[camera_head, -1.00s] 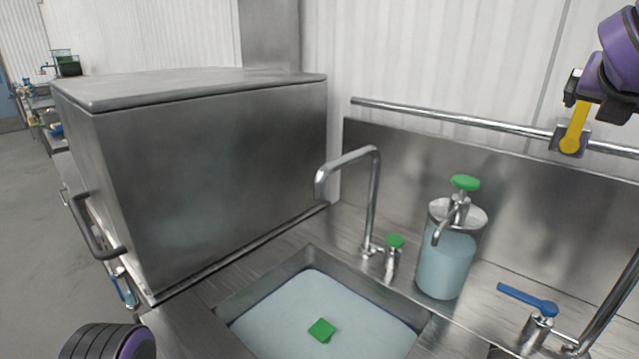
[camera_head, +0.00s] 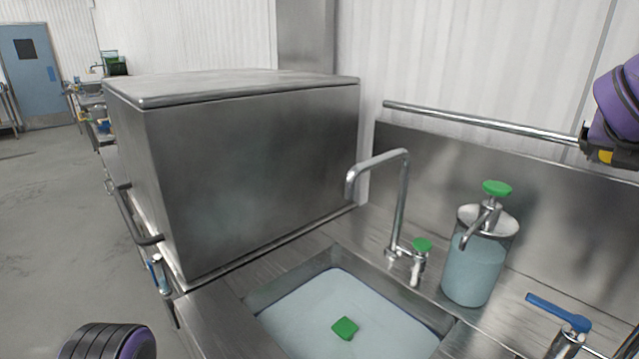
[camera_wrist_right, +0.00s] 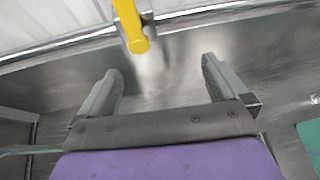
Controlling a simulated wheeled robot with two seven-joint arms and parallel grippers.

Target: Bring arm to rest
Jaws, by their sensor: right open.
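My right arm (camera_head: 618,105) is purple and black and shows at the right edge of the head view, in front of the wall rail. My right gripper (camera_wrist_right: 160,78) is open and empty in the right wrist view, its two grey fingers apart. A yellow handle (camera_wrist_right: 130,25) hangs from the rail beyond the fingertips. It shows only as a small patch (camera_head: 605,157) in the head view, mostly hidden by my arm. Part of my left arm (camera_head: 108,342) shows at the bottom left of the head view; its gripper is out of view.
A sink (camera_head: 262,297) holds pale water and a green block (camera_head: 344,328). A tap (camera_head: 400,205), a soap dispenser (camera_head: 473,268) and a blue-levered tap (camera_head: 558,312) stand behind or beside it. A large steel box (camera_head: 250,180) fills the left counter. The floor further left is open.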

